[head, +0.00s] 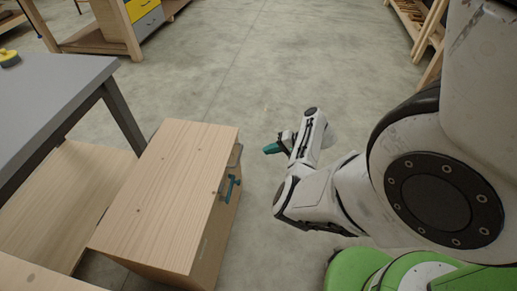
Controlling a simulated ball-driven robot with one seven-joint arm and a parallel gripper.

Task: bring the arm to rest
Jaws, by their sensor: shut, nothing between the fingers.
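My arm (325,187) reaches in from the right and is folded, with its end over the bare floor. My gripper (272,148) is at the end of it, with teal fingertips pointing left. The fingers look closed together, and nothing is held. The gripper is apart from the wooden cabinet (172,185) to its left, with a gap of floor between them.
The cabinet has a teal handle (231,187) on its right face. A grey-topped table (45,95) stands at the left, with a yellow object (9,58) on it. A bench with yellow and grey drawers (148,22) and a wooden rack (412,25) stand farther back. The middle floor is clear.

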